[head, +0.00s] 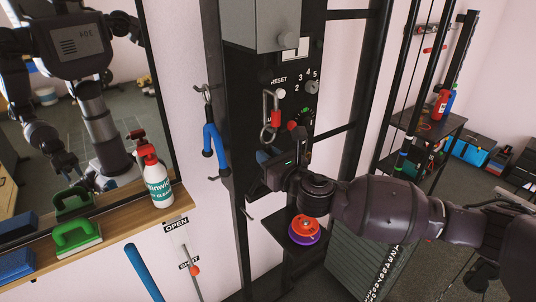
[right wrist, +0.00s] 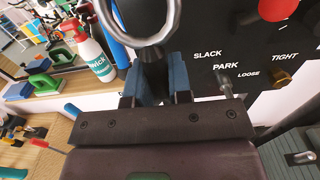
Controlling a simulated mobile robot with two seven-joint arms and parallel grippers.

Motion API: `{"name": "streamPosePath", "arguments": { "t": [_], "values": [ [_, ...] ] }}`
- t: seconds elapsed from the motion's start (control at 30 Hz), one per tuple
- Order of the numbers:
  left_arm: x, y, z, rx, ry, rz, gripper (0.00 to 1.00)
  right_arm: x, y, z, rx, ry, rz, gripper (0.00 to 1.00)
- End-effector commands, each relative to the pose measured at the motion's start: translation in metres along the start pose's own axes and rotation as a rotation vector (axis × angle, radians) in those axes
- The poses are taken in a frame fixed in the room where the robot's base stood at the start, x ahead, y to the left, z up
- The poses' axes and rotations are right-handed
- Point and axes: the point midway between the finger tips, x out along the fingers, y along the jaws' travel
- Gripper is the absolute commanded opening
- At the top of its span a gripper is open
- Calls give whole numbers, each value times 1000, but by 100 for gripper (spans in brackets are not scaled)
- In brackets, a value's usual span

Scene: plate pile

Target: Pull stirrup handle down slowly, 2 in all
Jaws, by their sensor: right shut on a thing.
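My right gripper (head: 268,165) is in front of the black column, just below a steel ring (head: 268,133). A blue two-legged attachment (head: 211,140) hangs from a hook left of the column. My left gripper is out of view, apart from my reflection in the mirror.
A control panel with numbered and red knobs (head: 299,131) is close behind the gripper. Orange and purple discs (head: 305,229) rest on a black platform below. A spray bottle (head: 155,175) and green-handled brush (head: 75,236) stand on the wooden shelf (head: 120,225).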

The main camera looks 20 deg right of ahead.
Motion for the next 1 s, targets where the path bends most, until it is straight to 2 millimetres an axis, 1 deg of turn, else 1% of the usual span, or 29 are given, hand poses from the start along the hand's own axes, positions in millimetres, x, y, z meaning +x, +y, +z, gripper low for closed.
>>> {"name": "streamPosePath", "arguments": {
  "t": [0.03, 0.27, 0.37, 0.67, 1.0],
  "values": [
    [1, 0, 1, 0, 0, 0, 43, -1, 0, -5, 1, 6, -1, 0],
    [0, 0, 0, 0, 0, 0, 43, 0, 0, -3, 0, 5, -1, 0],
    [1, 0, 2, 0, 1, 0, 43, 0, 0, -6, 0, 5, -1, 0],
    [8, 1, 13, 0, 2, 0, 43, 0, -1, -28, 0, 7, -2, 0],
    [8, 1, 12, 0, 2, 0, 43, 0, -1, -27, 0, 5, -1, 0]
  ]
}}
